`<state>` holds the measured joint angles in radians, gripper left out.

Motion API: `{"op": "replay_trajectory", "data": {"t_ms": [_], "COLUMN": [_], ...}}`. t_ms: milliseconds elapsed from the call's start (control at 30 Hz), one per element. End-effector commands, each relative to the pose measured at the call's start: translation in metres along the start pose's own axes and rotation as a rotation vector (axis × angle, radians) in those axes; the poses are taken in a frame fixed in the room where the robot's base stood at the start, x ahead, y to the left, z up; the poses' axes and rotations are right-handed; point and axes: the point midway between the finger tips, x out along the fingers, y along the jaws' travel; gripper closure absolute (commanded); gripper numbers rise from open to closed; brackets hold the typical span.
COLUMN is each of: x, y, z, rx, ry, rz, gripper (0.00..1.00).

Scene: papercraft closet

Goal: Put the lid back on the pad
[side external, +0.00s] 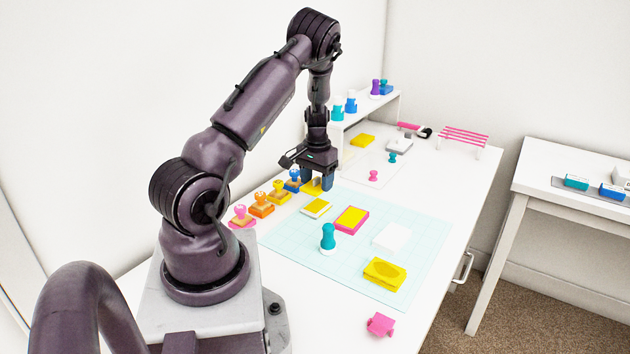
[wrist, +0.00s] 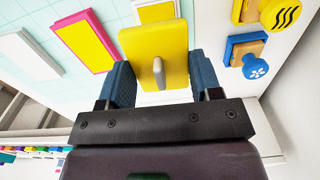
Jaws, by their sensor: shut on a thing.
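My gripper (side external: 317,183) is shut on a yellow lid (wrist: 155,42), just above the back left of the table near the stamps. In the wrist view the lid sits between the blue fingers of my gripper (wrist: 160,65), with a small pale knob on it. An open yellow pad with a pale rim (side external: 316,208) lies just in front of the gripper; it shows in part in the wrist view (wrist: 155,12). A yellow pad with a pink rim (side external: 351,219) lies farther right, also in the wrist view (wrist: 88,40).
Several stamps (side external: 262,205) stand in a row left of the gripper. A white shelf (side external: 370,108) with stamps stands behind. A pink piece (side external: 380,324) lies near the front.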

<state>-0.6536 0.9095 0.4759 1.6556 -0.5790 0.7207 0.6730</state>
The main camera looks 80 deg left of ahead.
Motion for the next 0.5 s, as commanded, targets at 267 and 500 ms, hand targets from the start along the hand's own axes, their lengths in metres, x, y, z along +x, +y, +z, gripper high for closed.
{"op": "replay_trajectory", "data": {"t_ms": [267,500], "x": [0.014,0.035], "y": [0.000,-0.001], "z": [0.001,0.001], "rx": [-0.001,-0.001], "ry": [-0.001,-0.001], "rz": [0.001,0.000], "gripper": [0.63,0.63]}}
